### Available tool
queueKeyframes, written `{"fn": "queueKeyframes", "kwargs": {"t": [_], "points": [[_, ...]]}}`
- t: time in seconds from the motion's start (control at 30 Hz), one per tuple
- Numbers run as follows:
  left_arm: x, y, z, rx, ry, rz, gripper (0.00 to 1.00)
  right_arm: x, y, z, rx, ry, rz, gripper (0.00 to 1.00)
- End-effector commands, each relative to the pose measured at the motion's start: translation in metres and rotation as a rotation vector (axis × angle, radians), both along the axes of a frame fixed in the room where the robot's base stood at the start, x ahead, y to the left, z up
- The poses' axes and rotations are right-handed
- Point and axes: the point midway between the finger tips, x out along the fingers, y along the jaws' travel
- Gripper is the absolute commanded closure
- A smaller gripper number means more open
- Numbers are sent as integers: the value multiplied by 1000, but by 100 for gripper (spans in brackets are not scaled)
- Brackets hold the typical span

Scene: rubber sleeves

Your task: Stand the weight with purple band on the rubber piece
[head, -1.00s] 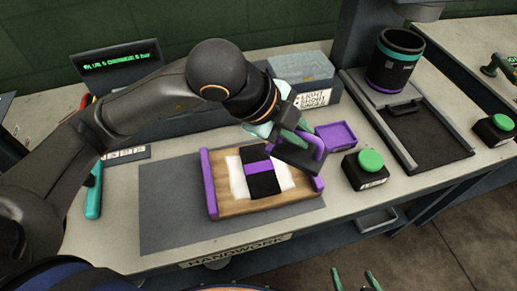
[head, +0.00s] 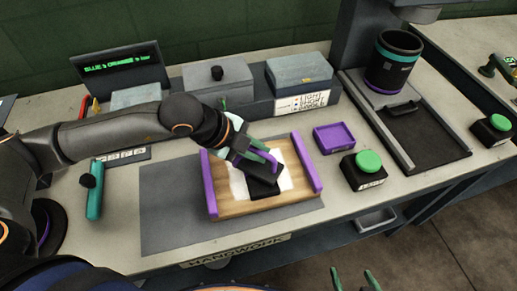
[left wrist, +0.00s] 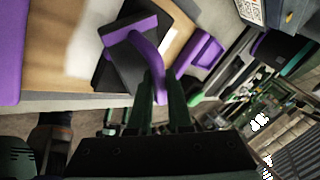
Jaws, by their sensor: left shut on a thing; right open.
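The weight with purple band is a black block (head: 264,177) with a purple handle. My left gripper (head: 258,157) is shut on the handle and holds the weight over the middle of the board. The rubber piece (head: 263,194) is a black strip lying under it on a white sheet, mostly hidden by the weight. In the left wrist view the weight (left wrist: 128,65) shows close in front of the fingers, with the rubber piece (left wrist: 157,8) behind. I cannot tell whether the weight touches the rubber. My right gripper (head: 355,281) is open and empty at the bottom edge.
The wooden board (head: 235,208) has purple side rails and lies on a grey mat (head: 165,215). A purple tray (head: 334,138) and a green button box (head: 368,166) stand to its right. Grey boxes (head: 300,70) line the back. The mat's left part is clear.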

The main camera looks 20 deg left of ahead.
Motion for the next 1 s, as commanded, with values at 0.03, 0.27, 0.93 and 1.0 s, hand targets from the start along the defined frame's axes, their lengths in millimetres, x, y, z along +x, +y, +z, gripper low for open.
{"fn": "queueKeyframes", "kwargs": {"t": [0.03,0.27,0.93,1.0], "points": [[1,-1,1,-3,-6,-1,100,0,0,1,0,0,0,0],[1,-1,1,-4,-7,0,100,0,0,0,0,0,0,0],[0,0,-3,0,0,0,53,0,1,-2,1,0,1,0],[0,0,0,0,0,0,53,0,1,1,1,0,1,0]]}}
